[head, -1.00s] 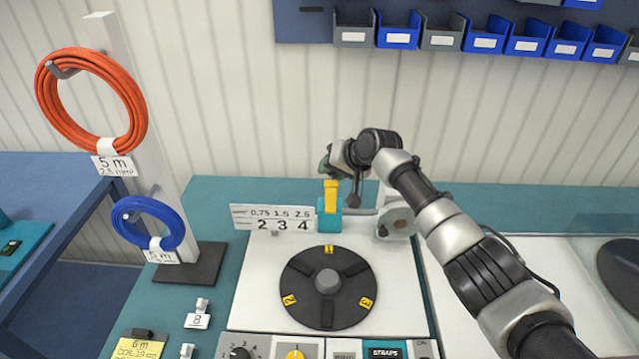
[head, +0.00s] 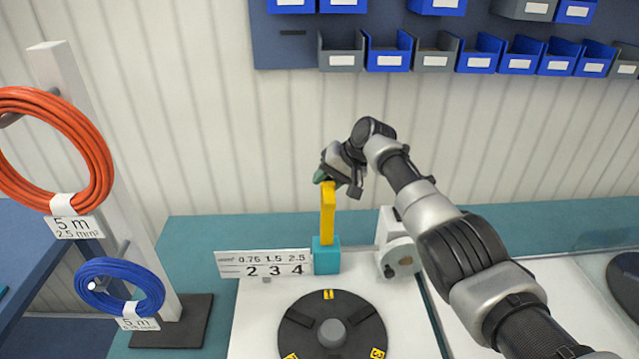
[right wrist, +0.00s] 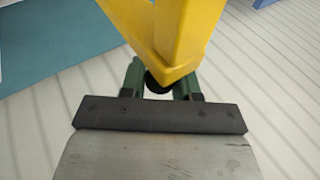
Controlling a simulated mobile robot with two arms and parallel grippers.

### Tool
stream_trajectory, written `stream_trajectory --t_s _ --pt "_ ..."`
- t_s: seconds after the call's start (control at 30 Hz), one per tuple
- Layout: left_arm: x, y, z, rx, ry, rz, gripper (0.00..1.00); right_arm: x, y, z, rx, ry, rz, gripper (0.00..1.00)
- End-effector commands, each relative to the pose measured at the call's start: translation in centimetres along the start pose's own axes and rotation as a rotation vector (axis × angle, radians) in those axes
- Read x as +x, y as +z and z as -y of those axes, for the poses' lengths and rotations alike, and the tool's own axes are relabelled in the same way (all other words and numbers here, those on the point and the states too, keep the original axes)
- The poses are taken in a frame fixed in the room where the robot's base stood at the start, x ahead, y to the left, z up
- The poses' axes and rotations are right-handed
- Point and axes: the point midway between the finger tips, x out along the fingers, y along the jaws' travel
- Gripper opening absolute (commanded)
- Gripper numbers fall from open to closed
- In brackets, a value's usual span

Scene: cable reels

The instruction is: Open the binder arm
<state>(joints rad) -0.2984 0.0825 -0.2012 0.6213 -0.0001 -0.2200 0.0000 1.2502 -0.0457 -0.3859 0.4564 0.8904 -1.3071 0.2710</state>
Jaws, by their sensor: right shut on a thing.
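The binder arm (head: 328,215) is a yellow bar standing nearly upright on a teal block (head: 326,258) at the back of the white board. My right gripper (head: 327,178) is at its upper end, shut on it. In the right wrist view, the yellow arm (right wrist: 172,35) comes down between the green fingers of the gripper (right wrist: 160,82), with a dark round knob at its end. The exact contact is partly hidden. My left gripper is not in view.
A dark round turntable (head: 332,332) lies in front of the block. A number plate (head: 263,263) stands to its left and a grey-white housing (head: 397,257) to its right. Orange (head: 95,150) and blue (head: 90,268) cable coils hang at left. Bins (head: 388,52) line the wall.

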Motion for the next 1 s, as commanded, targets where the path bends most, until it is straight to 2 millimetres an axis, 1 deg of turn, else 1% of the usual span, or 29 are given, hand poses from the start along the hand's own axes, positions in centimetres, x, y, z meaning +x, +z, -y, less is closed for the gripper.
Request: stream_trajectory --t_s 0.23,0.67,0.7,0.77,0.8,0.83,1.0 --pt "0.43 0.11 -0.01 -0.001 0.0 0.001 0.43 -0.08 -0.07 -0.59 0.017 0.006 0.027 0.0" --pt "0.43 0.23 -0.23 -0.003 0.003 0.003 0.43 -0.05 0.0 -0.69 0.019 0.007 0.033 0.0" --pt "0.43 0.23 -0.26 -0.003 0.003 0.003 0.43 -0.04 0.01 -0.7 0.02 0.007 0.033 0.37" --pt "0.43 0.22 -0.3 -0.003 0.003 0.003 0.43 -0.05 0.0 -0.7 0.02 0.007 0.033 0.46" --pt "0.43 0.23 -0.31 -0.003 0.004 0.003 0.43 -0.06 -0.02 -0.69 0.019 0.006 0.033 0.52" --pt "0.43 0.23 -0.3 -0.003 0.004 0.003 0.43 -0.08 -0.03 -0.69 0.019 0.006 0.032 0.56" --pt "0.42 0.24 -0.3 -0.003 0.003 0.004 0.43 -0.13 -0.07 -0.67 0.019 0.006 0.031 0.56"
